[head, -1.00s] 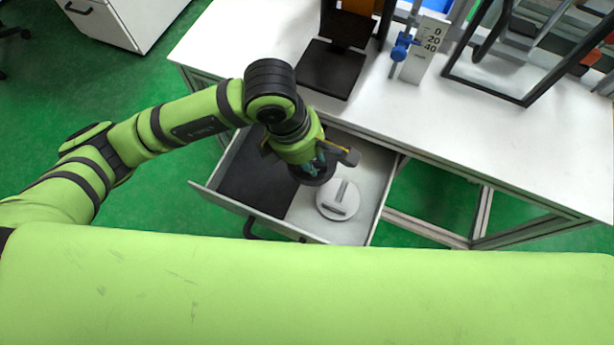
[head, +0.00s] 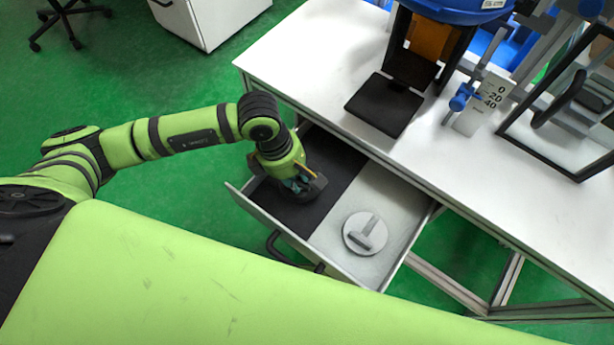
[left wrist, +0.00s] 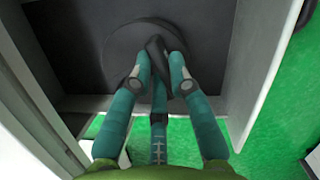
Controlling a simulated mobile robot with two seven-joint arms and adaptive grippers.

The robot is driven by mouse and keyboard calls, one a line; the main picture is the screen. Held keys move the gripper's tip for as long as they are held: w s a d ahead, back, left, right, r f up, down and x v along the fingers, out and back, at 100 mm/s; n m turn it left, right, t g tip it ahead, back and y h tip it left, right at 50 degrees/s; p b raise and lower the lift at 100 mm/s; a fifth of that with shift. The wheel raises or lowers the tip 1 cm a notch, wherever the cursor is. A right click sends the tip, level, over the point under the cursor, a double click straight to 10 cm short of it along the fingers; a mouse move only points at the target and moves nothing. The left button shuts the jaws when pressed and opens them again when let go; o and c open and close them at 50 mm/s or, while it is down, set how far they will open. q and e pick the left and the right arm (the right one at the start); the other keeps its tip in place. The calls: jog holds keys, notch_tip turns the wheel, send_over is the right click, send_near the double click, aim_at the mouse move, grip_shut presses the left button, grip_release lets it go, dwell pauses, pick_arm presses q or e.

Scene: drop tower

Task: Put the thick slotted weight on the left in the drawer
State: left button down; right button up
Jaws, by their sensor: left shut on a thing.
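The drawer (head: 405,252) is open, with a dark left part (head: 345,160) and a pale right part. My left gripper (head: 298,184) is over the dark left part, shut on a dark round weight (head: 318,187). In the left wrist view the fingers (left wrist: 158,62) close around the dark upright grip of this disc (left wrist: 120,45). The disc is low over the dark floor or on it; I cannot tell which. A pale grey round weight (head: 354,243) with a raised bar lies in the right part, apart from the gripper. My right gripper is not in view.
The white table (head: 310,62) is above the drawer. A black plate (head: 385,105), a scale card (head: 487,103) and a black frame (head: 545,150) stand on it. The drawer's walls surround the gripper. Pale floor space is free around the grey weight.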

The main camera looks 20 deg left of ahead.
pick_arm(q)
jog(key=shift+a+x, duration=0.15)
jog(key=shift+x, duration=0.75)
jog(key=shift+a+x, duration=0.2)
jog(key=shift+x, duration=0.65)
jog(key=shift+w+f, duration=0.1)
jog(key=shift+f, duration=0.1)
jog(key=c, duration=1.2)
grip_release()
jog(key=shift+f, duration=0.2)
jog(key=shift+o, duration=0.2)
jog(key=shift+s, duration=0.25)
jog(key=shift+a+r, duration=0.1)
jog(key=v, duration=1.2)
